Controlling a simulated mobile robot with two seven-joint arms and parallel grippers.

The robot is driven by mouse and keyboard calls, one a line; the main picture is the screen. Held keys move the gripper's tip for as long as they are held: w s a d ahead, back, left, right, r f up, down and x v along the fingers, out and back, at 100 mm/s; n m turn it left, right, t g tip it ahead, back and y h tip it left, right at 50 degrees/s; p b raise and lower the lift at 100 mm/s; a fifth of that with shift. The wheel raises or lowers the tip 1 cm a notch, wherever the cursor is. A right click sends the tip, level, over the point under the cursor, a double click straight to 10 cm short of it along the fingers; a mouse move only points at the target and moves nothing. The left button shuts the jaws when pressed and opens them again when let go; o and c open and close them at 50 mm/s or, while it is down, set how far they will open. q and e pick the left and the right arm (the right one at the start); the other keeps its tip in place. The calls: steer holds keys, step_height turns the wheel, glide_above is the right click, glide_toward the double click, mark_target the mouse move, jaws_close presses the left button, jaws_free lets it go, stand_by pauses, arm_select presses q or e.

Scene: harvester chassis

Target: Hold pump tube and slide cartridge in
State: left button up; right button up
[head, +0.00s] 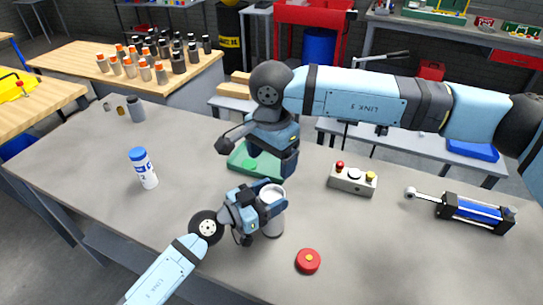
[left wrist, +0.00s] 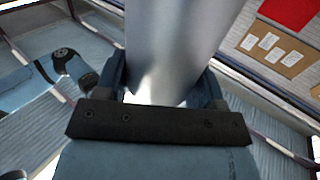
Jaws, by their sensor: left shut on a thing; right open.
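The pump tube (head: 272,225) is a grey metal cylinder, open at the top, upright on the table. My left gripper (head: 268,200) is shut around it; in the left wrist view the tube (left wrist: 180,45) fills the space between the fingers (left wrist: 165,90). A white cylinder with a blue top and blue markings (head: 143,168), which looks like the cartridge, stands upright at the left, apart from both grippers. My right gripper (head: 272,172) is open and points down just behind the tube. Its fingertips are partly hidden, and I see nothing held in it.
A green tray (head: 236,160) lies behind my right gripper. A red round cap (head: 307,261) lies right of the tube. A button box (head: 353,180) and a blue cylinder actuator (head: 478,212) are farther right. Small parts (head: 136,109) stand at the back left. The left table area is mostly clear.

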arm_select(q)
steer(key=o, duration=1.3)
steer(key=shift+r, duration=0.1)
steer(key=shift+o, duration=0.2)
